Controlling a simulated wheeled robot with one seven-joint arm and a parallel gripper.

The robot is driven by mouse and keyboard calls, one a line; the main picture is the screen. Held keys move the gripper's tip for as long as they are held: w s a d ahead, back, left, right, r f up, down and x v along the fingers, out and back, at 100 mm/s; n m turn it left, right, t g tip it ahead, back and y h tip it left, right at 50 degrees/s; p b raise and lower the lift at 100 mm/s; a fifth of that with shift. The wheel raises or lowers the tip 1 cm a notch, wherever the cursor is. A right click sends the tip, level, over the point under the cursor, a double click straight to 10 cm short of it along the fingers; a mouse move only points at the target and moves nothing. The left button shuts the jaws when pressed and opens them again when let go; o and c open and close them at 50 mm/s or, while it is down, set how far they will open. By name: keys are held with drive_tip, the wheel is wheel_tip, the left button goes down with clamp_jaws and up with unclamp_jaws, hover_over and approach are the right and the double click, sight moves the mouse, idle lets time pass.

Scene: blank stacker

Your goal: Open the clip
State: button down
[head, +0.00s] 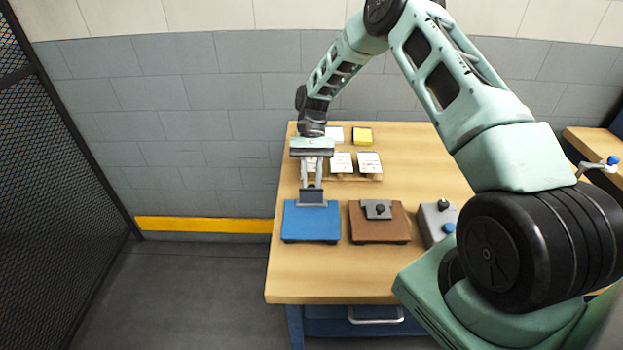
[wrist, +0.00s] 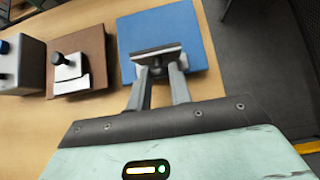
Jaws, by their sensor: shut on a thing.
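A blue board (head: 312,230) lies flat on the near left part of the wooden table. A dark grey clip (head: 312,197) with a paler lower edge shows at the board's far side, partly behind my fingers. In the wrist view the clip (wrist: 153,50) is a grey plate across the blue board (wrist: 190,28). My gripper (head: 312,187) reaches down over the board, and its two fingers (wrist: 157,71) are shut on a small part of the clip. The fingers hide most of that part. I cannot tell how far the clip is raised from the board.
A brown board (head: 380,230) with a grey block and black knob (head: 379,208) stands to the right. A grey box (head: 437,222) with knobs is beyond it. The table's front strip (head: 340,275) is clear.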

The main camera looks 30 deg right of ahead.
drive_tip(key=c, duration=1.3)
unclamp_jaws()
drive_tip(key=shift+w+d+r+b, duration=0.2)
drive_tip(key=shift+w+r+b, duration=0.1)
drive_tip(key=shift+w, duration=0.1)
drive_tip(key=b+v, duration=0.4)
drive_tip(key=v, duration=1.2)
drive_tip(key=shift+r, duration=0.25)
